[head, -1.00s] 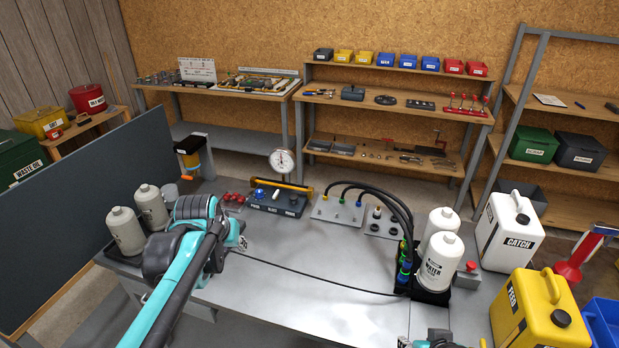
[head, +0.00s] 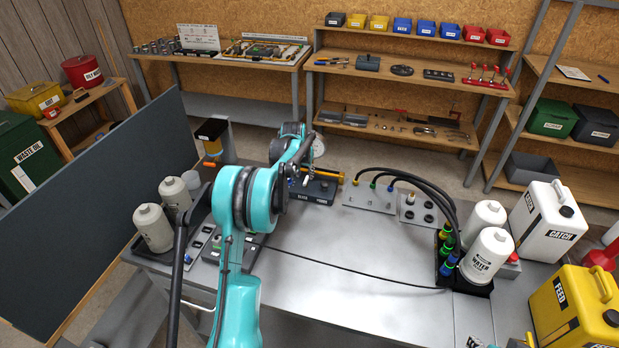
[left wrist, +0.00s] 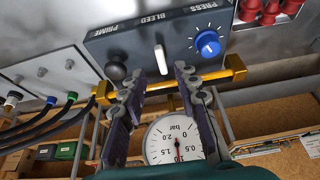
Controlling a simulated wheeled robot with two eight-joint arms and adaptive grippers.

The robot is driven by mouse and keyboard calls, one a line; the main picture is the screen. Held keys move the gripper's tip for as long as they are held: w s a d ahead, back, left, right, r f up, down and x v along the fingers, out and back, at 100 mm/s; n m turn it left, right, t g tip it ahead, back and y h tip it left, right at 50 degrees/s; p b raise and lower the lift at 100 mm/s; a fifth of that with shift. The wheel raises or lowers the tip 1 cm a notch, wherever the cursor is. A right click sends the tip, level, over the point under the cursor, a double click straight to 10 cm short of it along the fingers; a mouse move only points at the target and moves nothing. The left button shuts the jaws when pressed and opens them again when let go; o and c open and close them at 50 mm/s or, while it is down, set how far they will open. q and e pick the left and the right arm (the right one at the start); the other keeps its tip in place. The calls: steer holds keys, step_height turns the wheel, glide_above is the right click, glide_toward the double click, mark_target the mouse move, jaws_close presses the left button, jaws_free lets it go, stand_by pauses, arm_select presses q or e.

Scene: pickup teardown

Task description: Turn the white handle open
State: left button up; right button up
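The white handle (left wrist: 160,58) stands out from the dark control panel (left wrist: 120,45) under the BLEED label in the left wrist view. A black knob (left wrist: 116,71) is under PRIME and a blue knob (left wrist: 207,43) under PRESS. My left gripper (left wrist: 162,77) is open, its two fingers on either side of the handle's near end. I cannot tell whether they touch it. My right gripper's fingers are not in view.
A yellow bar (left wrist: 236,68) runs along the panel, close to my fingers. A pressure gauge (left wrist: 172,142) is behind them. The bench middle (head: 350,260) is clear except for a thin cable.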

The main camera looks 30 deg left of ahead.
mark_target(306, 180)
arm_select(q)
steer(key=shift+x, duration=2.35)
steer(key=shift+a, duration=0.15)
steer(key=shift+r, duration=0.1)
jaws_close()
